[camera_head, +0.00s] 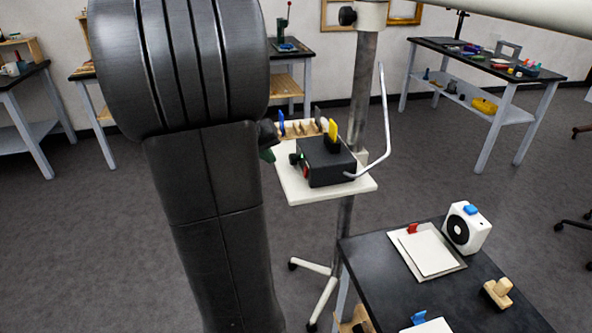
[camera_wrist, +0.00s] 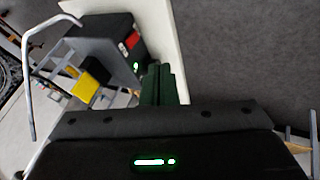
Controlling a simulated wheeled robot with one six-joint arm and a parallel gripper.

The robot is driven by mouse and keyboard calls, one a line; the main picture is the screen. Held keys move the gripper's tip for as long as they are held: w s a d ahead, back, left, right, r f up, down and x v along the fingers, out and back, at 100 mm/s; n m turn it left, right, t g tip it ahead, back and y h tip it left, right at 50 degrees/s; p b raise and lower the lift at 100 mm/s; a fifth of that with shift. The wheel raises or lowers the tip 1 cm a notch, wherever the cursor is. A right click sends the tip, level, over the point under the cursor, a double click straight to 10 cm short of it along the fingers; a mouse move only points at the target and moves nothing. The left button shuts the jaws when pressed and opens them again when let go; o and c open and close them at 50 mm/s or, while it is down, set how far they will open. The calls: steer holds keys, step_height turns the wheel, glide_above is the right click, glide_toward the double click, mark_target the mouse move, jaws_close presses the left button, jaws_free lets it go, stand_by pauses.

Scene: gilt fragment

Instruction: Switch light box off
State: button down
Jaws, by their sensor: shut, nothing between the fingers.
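A dark box (camera_head: 328,170) sits on a small white tray on a wheeled stand. It has a yellow piece (camera_head: 333,131) on top and a red part (camera_head: 305,172) low on its left end. In the wrist view the dark box (camera_wrist: 98,32) shows the red patch (camera_wrist: 132,40) and a small glowing green spot. I cannot tell for certain that this is the light box. My gripper (camera_head: 268,145) is shut and empty, just left of the box and tray in the head view, mostly hidden by my arm. Its dark green fingers (camera_wrist: 160,84) lie together beside the box's end in the wrist view.
A bent white rod (camera_head: 386,115) rises by the box, near the stand's metal pole (camera_head: 364,85). A dark table (camera_head: 375,275) at lower right holds a white panel (camera_head: 430,252) with a red clip and a white fan-like device (camera_head: 466,228). Open floor lies behind the stand.

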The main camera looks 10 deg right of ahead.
mark_target(306, 172)
steer(key=shift+f, duration=0.1)
steer(key=x, duration=0.3)
steer(key=d+x, duration=0.1)
steer(key=x, duration=0.3)
steer(key=d+r+p+x, duration=0.1)
steer(key=x, duration=0.3)
steer(key=shift+s+d+f, duration=0.15)
steer(key=shift+d, duration=0.15)
steer(key=shift+d+f, duration=0.15)
steer(key=shift+d, duration=0.35)
